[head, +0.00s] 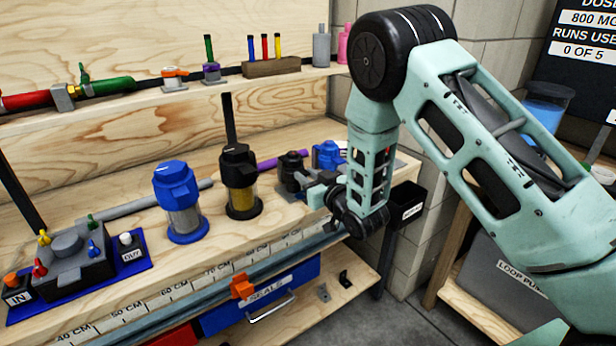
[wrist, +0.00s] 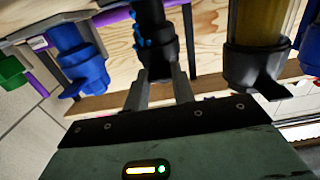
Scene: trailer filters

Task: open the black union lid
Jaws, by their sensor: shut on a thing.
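The black union lid (head: 292,160) tops a small dark fitting on the bench, between the black filter and a blue union. My gripper (head: 318,187) reaches in from the right at the lid, low beside the fitting. In the wrist view, which looks upside down, the two grey fingers of my gripper (wrist: 160,88) close on either side of the black union lid (wrist: 158,70). The lid appears seated on the fitting. The exact contact is partly hidden by the fingers and the arm in the head view.
A blue union (head: 328,154) stands close behind my wrist; it also shows in the wrist view (wrist: 80,55). A black filter with a yellow cup (head: 240,182) and a blue filter (head: 183,200) stand left. A purple pipe (head: 281,160) runs near the lid. A black bin (head: 408,207) hangs at right.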

